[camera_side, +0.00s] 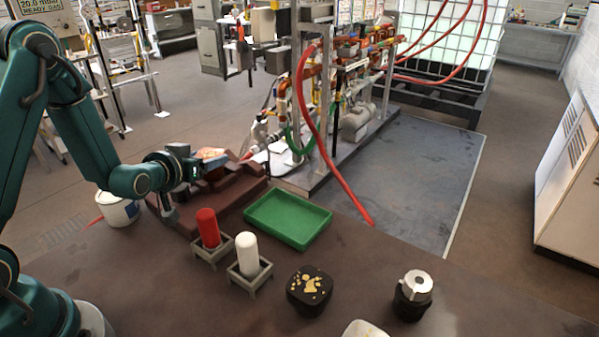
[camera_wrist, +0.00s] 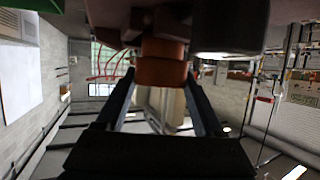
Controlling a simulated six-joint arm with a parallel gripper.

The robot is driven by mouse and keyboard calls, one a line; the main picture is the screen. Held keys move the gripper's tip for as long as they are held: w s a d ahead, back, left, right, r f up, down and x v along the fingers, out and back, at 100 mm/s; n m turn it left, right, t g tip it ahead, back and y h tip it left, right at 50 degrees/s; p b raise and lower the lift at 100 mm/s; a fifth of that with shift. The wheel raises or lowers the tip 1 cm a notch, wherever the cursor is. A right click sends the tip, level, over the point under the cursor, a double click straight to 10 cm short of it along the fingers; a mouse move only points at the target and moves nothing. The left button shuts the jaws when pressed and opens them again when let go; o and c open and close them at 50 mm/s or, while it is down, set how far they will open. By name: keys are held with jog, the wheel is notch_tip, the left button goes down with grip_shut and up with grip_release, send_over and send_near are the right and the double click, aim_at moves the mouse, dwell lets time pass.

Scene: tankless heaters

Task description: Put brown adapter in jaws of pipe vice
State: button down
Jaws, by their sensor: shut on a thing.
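My gripper (camera_side: 205,164) is over the dark red-brown stepped pipe vice (camera_side: 238,190) at the left of the bench. In the wrist view, my gripper (camera_wrist: 161,78) is shut on the brown adapter (camera_wrist: 162,72), a round orange-brown piece between its fingertips. The adapter is close to dark bodies at the top of that view, likely the vice. Whether it touches the jaws or sits between them cannot be told. In the side view, the gripper and vice largely hide the adapter.
A green tray (camera_side: 288,220) lies right of the vice. Red (camera_side: 208,229) and white (camera_side: 247,255) cylinders stand in grey holders in front. A black pot with gold bits (camera_side: 309,291) and a black-and-silver part (camera_side: 413,293) are nearer. A white bucket (camera_side: 118,209) is at left.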

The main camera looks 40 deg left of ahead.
aim_at(206, 158)
jog(key=shift+f, duration=0.6)
dwell(0.5)
grip_release()
jog(key=shift+f, duration=0.1)
jog(key=shift+r, duration=0.6)
notch_tip(206, 158, up, 3)
jog(key=shift+r, duration=0.15)
jog(key=s+a+r, duration=0.6)
jog(key=s+a, duration=0.2)
jog(key=shift+s+r, duration=0.25)
jog(key=shift+r, duration=0.05)
